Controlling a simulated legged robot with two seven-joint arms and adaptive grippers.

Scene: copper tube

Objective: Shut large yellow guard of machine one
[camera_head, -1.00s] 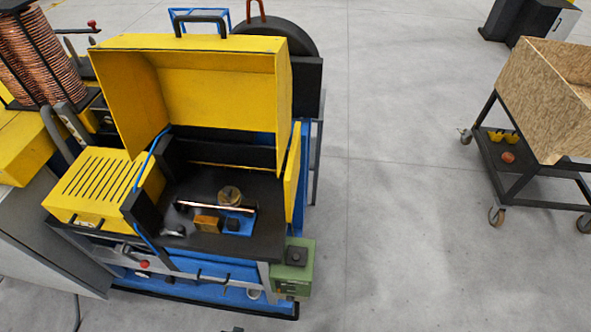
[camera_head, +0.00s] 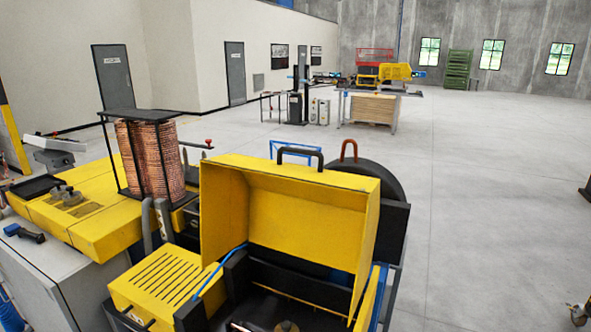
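The large yellow guard (camera_head: 300,208) of the machine stands raised and open in the camera_head view, tipped back above the dark work area (camera_head: 262,305). A black handle (camera_head: 300,153) sits on its top edge. The lower part of the machine is cut off by the bottom of the picture. A smaller slotted yellow cover (camera_head: 165,282) is to its left. Neither of my grippers shows in this view.
Copper coils (camera_head: 150,160) in a black frame stand behind left on a yellow machine body (camera_head: 95,215). A dark round wheel (camera_head: 375,185) is behind the guard. Open grey floor (camera_head: 490,200) lies to the right. Another machine (camera_head: 380,80) stands far back.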

